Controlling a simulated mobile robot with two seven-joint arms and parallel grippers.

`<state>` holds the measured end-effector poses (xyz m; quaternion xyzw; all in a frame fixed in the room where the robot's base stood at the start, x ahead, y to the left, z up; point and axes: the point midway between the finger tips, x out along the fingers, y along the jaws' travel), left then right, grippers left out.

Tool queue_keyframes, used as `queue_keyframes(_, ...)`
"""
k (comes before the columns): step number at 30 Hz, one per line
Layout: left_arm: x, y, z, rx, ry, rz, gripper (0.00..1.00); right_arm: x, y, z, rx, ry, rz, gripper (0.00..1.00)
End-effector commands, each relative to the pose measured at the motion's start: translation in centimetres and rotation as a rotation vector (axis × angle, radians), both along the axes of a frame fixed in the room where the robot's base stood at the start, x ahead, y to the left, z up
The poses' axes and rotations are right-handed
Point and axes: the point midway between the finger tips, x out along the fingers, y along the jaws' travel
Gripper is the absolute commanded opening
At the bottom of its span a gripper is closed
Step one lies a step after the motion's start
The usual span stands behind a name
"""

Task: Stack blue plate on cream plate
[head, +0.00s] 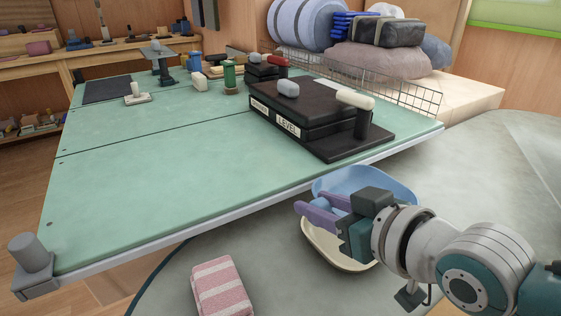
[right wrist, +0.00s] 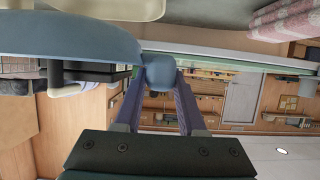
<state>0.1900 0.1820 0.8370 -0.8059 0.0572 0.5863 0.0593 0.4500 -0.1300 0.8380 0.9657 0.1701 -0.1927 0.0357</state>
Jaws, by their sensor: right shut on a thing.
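The blue plate (head: 375,178) is at the near right of the green table, over the grey round surface. My right gripper (head: 325,212) is shut on a blue part at its near edge; this grip also shows in the right wrist view (right wrist: 159,76), along with the blue plate (right wrist: 75,36). The cream plate (head: 333,253) lies on the grey surface, partly hidden behind the gripper and the blue plate. Part of the cream plate shows in the right wrist view (right wrist: 108,9). I cannot tell whether the plates touch. My left gripper is not in view.
A pink striped cloth (head: 223,288) lies on the grey surface (head: 290,285) to the left of the plates. The green table (head: 170,190) edge runs close behind them. A black case labelled LEVEL (head: 310,118) stands on that table near its right end.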

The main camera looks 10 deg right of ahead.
Motion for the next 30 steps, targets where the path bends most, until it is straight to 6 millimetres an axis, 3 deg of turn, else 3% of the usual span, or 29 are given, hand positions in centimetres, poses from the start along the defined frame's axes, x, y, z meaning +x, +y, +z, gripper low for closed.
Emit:
queue_keyframes(7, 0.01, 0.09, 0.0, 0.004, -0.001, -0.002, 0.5, 0.03, 0.01, 0.06, 0.0, -0.002, 0.0, 0.0)
queue_keyframes(8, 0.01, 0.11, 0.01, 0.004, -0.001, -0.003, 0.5, 0.03, 0.01, 0.06, 0.0, -0.002, 0.0, 0.43)
queue_keyframes(16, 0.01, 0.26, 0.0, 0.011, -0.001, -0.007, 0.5, 0.02, 0.01, 0.03, 0.0, -0.001, 0.0, 0.73)
queue_keyframes(30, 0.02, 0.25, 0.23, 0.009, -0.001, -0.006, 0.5, -0.33, -0.11, 0.13, -0.001, 0.002, 0.0, 0.74)
